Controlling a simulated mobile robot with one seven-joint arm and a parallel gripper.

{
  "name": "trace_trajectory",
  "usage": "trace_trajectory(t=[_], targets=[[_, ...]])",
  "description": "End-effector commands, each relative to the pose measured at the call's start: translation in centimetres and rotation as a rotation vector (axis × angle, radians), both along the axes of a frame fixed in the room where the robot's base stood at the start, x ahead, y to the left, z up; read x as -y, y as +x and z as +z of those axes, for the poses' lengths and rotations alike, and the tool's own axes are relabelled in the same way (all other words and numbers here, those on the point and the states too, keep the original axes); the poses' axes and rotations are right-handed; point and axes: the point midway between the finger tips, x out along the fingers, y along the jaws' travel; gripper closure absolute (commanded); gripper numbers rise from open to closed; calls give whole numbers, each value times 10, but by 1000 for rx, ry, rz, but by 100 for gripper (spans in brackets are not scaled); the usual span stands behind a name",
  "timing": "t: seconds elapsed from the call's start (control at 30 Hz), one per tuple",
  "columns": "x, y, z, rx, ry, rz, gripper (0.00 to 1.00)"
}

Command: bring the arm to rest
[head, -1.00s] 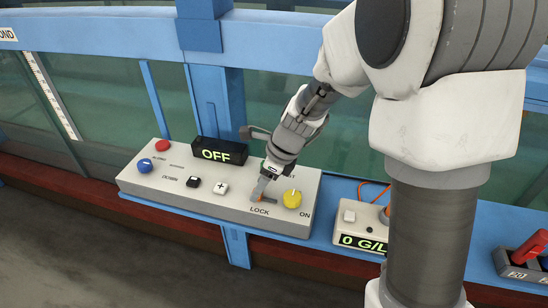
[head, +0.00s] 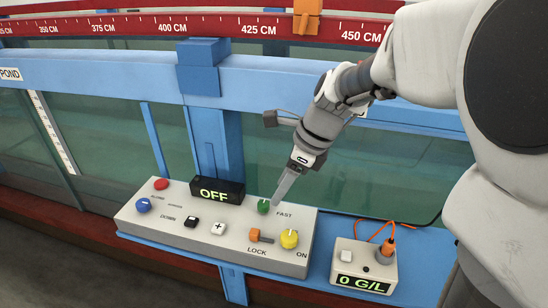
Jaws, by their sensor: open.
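My gripper (head: 280,198) is in the head view, above the back right part of the white control panel (head: 150,217). Its fingertips point down and left, just over the green knob (head: 263,207) by the word FAST. I cannot tell whether they touch that knob. The gripper is open, with nothing seen between the fingers. My arm reaches in from the right. The orange lock lever (head: 255,235) stands clear of the gripper, above the word LOCK. The yellow knob (head: 289,239) sits right of it, near ON.
A black display (head: 217,191) reads OFF. A small white box (head: 350,257) reading 0 G/L, with an orange cable (head: 372,228), stands right of the panel. The blue flume frame (head: 110,70) and glass lie behind. A red scale rail (head: 120,25) with an orange block (head: 307,15) runs along the top.

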Motion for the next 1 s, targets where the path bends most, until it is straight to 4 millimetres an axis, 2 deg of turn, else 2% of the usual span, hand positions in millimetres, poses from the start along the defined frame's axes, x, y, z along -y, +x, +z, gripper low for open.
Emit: trace_trajectory(t=[0.23,0.37,0.5,0.7,1.0], targets=[[1,-3,3,20,-9,31,40],[8,-20,16,108,-59,183,40],[21,-52,34,259,-173,472,40],[41,-98,50,447,-381,921,40],[69,-156,55,585,-717,1542,40]])
